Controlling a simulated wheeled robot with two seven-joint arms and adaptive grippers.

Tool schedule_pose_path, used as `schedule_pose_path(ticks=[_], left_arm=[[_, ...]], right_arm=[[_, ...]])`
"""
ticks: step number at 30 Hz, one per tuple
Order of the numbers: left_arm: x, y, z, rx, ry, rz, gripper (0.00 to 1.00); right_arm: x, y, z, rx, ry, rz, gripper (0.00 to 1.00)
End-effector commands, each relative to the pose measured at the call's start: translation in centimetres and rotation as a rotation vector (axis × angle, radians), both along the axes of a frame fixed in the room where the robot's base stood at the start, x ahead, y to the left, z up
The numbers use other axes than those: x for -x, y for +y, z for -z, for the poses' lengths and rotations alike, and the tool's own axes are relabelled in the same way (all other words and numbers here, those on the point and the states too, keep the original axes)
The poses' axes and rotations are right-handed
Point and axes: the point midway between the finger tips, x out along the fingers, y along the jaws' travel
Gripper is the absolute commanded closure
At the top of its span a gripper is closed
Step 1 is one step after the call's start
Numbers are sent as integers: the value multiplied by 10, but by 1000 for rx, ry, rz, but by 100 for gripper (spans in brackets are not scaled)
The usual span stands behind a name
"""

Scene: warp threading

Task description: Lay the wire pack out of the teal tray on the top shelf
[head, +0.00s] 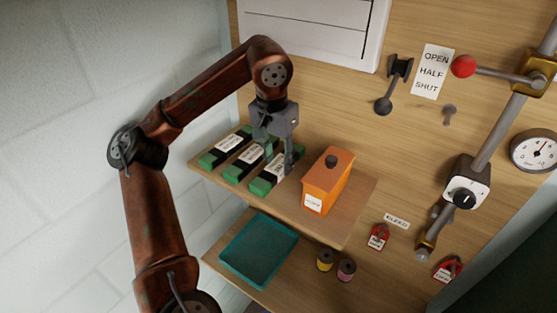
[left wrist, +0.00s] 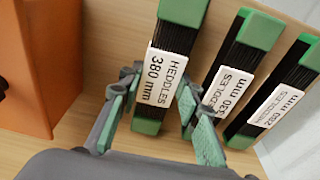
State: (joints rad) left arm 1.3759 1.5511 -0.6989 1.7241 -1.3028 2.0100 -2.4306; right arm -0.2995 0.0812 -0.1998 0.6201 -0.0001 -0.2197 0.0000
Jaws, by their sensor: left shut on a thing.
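The teal tray (head: 258,250) on the lower shelf looks empty. Three wire packs with green ends, dark middles and white labels lie side by side on the top shelf (head: 345,215). The rightmost in the head view, the 380 mm heddles pack (head: 262,187), also shows in the left wrist view (left wrist: 182,38). My left gripper (head: 279,168) points down over this pack and is shut on it, with one finger on each side of it in the left wrist view (left wrist: 160,120). The pack lies at shelf level; whether it bears fully on the board is hidden. My right gripper is not in view.
An orange box (head: 328,180) with a dark knob stands just right of the held pack. The 330 mm pack (left wrist: 230,80) and the 280 mm pack (left wrist: 280,95) lie on its other side. Two small spools (head: 325,260) stand beside the tray. Levers and a gauge are at right.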

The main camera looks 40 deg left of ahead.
Motion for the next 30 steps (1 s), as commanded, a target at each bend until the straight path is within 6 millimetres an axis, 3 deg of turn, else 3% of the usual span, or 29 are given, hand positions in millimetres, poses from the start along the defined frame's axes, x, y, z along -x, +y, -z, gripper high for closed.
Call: schedule_pose_path(ticks=[3,4,11,23,30], left_arm=[[0,0,3,1,-1,0,100],[0,0,3,0,0,0,67],[0,0,2,0,0,0,51],[0,0,-4,0,-2,0,51],[2,0,-23,0,-4,-1,51]], right_arm=[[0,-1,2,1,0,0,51],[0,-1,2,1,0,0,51],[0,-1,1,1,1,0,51],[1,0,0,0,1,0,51],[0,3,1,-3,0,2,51]])
